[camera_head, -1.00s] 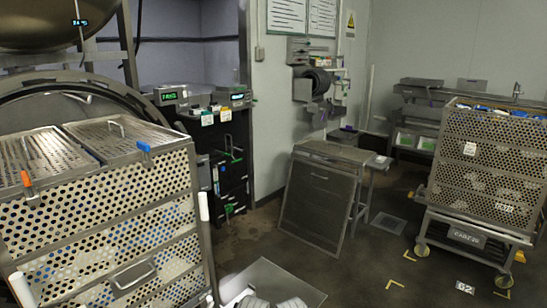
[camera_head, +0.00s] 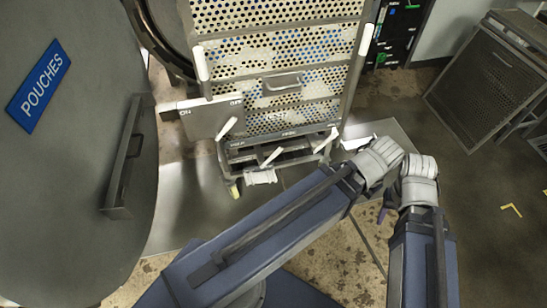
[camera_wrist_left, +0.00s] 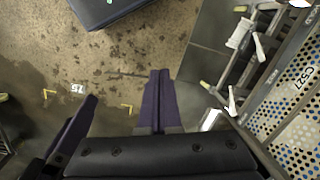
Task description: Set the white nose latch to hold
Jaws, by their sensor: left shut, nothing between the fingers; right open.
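White levers show low on the front of the perforated basket cart: a left one (camera_head: 228,127), a middle one (camera_head: 272,157) and a right one (camera_head: 327,140). I cannot tell which is the nose latch; the small labels are unreadable. In the left wrist view the levers are at the upper right. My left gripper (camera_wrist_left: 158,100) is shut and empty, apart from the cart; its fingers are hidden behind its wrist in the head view. My right gripper (camera_head: 385,213) is open, mostly hidden under its grey wrist, right of the cart's lower front. One dark finger shows in the left wrist view.
A big grey door (camera_head: 75,170) marked POUCHES fills the left of the head view. A flat plate (camera_head: 210,117) sticks out at the cart's left. The cart (camera_head: 275,45) has upright white handles. Stained floor in front is open.

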